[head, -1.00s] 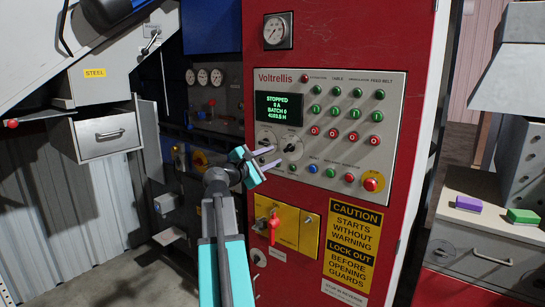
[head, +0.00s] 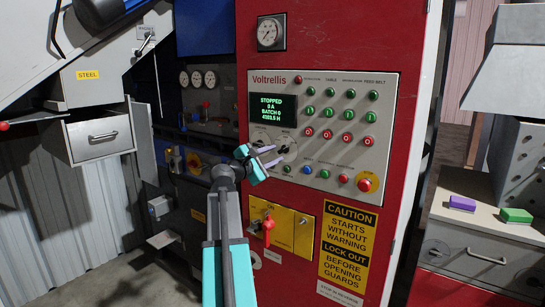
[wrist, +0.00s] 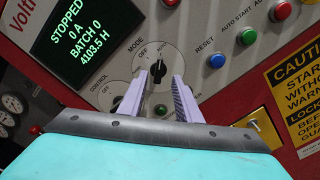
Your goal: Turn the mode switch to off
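The mode switch (wrist: 159,72) is a black knob on a round light plate in the grey control panel. The word MODE and an OFF mark are at its upper left in the wrist view. Its handle stands roughly upright in that view; which mark it points at is hard to read. The switch also shows in the head view (head: 284,149). My gripper (wrist: 162,80) is open, with one lilac finger on each side of the knob's lower part. I cannot tell whether they touch it. In the head view my gripper (head: 277,155) is at the panel's left part.
A second dial (wrist: 119,96), marked CONTROL, is left of the fingers. The green-text display (wrist: 72,33) reads STOPPED. A blue reset button (wrist: 216,61) and a green button (wrist: 246,37) are to the right. A red-handled yellow box (head: 268,228) is below.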

